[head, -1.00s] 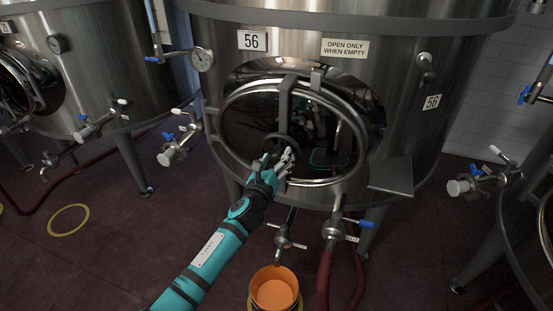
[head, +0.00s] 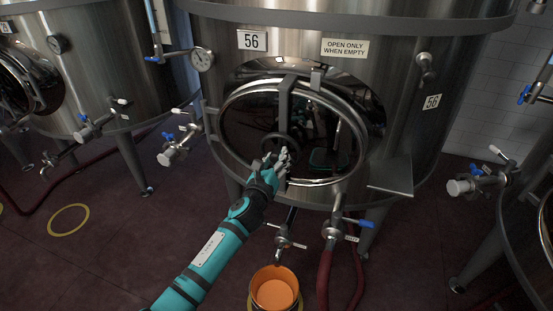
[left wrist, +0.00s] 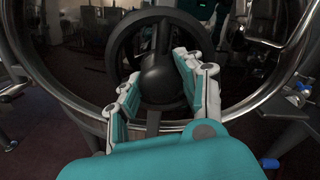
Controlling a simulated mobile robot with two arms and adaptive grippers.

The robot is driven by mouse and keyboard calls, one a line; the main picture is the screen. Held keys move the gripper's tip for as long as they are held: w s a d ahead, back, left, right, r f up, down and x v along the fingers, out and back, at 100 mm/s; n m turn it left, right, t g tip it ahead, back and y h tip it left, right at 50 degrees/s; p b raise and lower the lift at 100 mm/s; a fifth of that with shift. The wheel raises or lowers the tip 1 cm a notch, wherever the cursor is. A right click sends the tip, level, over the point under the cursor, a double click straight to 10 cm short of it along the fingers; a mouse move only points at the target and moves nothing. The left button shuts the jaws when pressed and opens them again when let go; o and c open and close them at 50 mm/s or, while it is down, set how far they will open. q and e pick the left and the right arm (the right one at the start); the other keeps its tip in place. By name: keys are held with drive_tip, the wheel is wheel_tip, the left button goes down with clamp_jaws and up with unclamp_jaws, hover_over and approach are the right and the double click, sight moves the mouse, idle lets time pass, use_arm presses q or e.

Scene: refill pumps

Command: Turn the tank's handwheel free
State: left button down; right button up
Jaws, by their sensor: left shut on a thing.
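The steel tank (head: 400,75) numbered 56 fills the middle of the head view. Its round manway door (head: 240,115) is shut, with a dark bar (head: 285,105) across it. The black handwheel (left wrist: 162,75) sits on this bar, low in front of the door. My left gripper (head: 282,158) reaches it from below. In the left wrist view, the fingers of my left gripper (left wrist: 158,70) lie on both sides of the wheel's hub, shut on the handwheel. The exact finger contact is partly hidden. My right gripper is not in view.
An orange bucket (head: 274,292) stands on the floor below the outlet valves (head: 335,230). A red hose (head: 324,280) hangs beside it. A steel plate (head: 391,176) juts out right of the door. A sampling valve (head: 180,148) sticks out at the left.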

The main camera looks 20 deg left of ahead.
use_arm(q)
drive_tip(key=n, duration=0.4)
drive_tip(key=shift+n, duration=0.3)
drive_tip(key=n, duration=0.4)
drive_tip(key=shift+n, duration=0.3)
drive_tip(key=n, duration=0.4)
drive_tip(key=shift+n, duration=2.1)
drive_tip(key=c, duration=0.8)
unclamp_jaws()
drive_tip(key=shift+c, duration=0.2)
